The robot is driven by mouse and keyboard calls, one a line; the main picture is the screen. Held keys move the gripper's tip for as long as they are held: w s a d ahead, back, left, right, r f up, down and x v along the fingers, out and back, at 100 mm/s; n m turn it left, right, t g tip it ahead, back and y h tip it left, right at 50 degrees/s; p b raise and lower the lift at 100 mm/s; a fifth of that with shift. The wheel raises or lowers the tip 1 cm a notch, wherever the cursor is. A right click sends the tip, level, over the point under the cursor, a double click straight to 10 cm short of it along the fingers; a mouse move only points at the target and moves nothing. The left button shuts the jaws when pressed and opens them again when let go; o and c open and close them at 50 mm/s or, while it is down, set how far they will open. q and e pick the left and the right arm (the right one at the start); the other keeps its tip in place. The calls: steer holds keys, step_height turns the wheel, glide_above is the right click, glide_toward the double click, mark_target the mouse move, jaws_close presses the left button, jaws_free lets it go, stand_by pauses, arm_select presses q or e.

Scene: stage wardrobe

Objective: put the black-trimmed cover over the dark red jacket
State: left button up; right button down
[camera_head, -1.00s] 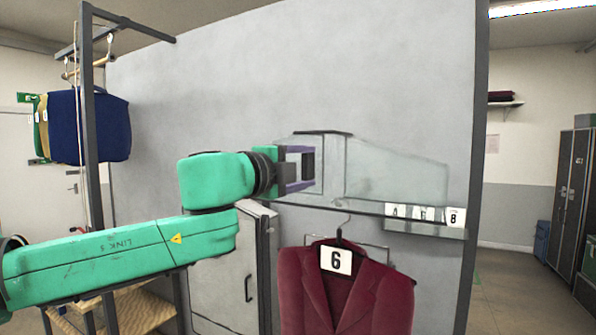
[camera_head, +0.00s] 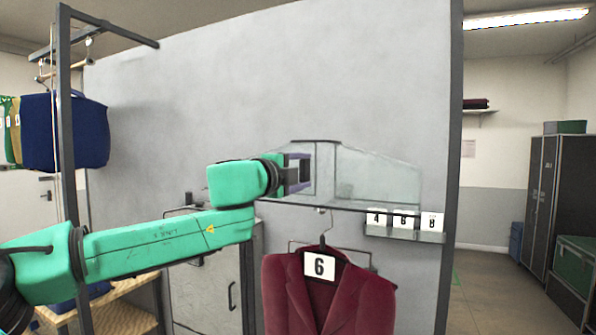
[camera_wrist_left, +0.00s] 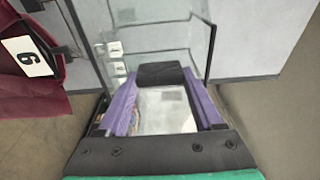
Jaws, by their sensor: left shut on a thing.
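The dark red jacket (camera_head: 290,300) hangs on a dark hanger with a white "6" tag, low in the middle of the head view. It also shows at the left edge of the wrist view (camera_wrist_left: 25,100). The cover (camera_head: 375,180) is a clear, box-like shell with black trim, above the jacket and reaching to its right. Its clear panels also fill the upper middle of the wrist view (camera_wrist_left: 150,35). My left gripper (camera_head: 300,174) is shut on the cover's left side in the head view. Its purple fingers (camera_wrist_left: 162,100) have a black piece between them. My right gripper is not in view.
Number cards (camera_head: 404,219) stand on a small ledge (camera_head: 420,236) right of the jacket. A grey wall panel (camera_head: 220,100) is behind, with a cabinet (camera_head: 215,290) below my arm. Other garments (camera_head: 65,132) hang on a rack at left. Open floor and lockers (camera_head: 545,195) lie at right.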

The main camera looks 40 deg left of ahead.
mark_target(311, 171)
arm_select(q)
steer(key=shift+w+a, duration=0.3)
steer(key=shift+w, duration=0.55)
steer(key=shift+w+a, duration=0.25)
steer(key=shift+w, duration=0.55)
steer(key=shift+w+a, duration=0.3)
steer(key=shift+w, duration=0.55)
steer(key=shift+w+f, duration=0.2)
steer(key=shift+f, duration=0.05)
step_height(311, 171, down, 31)
steer(key=b, duration=1.8)
steer(key=shift+b, duration=0.35)
steer(key=shift+r, duration=0.1)
steer(key=o, duration=1.6)
steer(key=shift+s, duration=0.1)
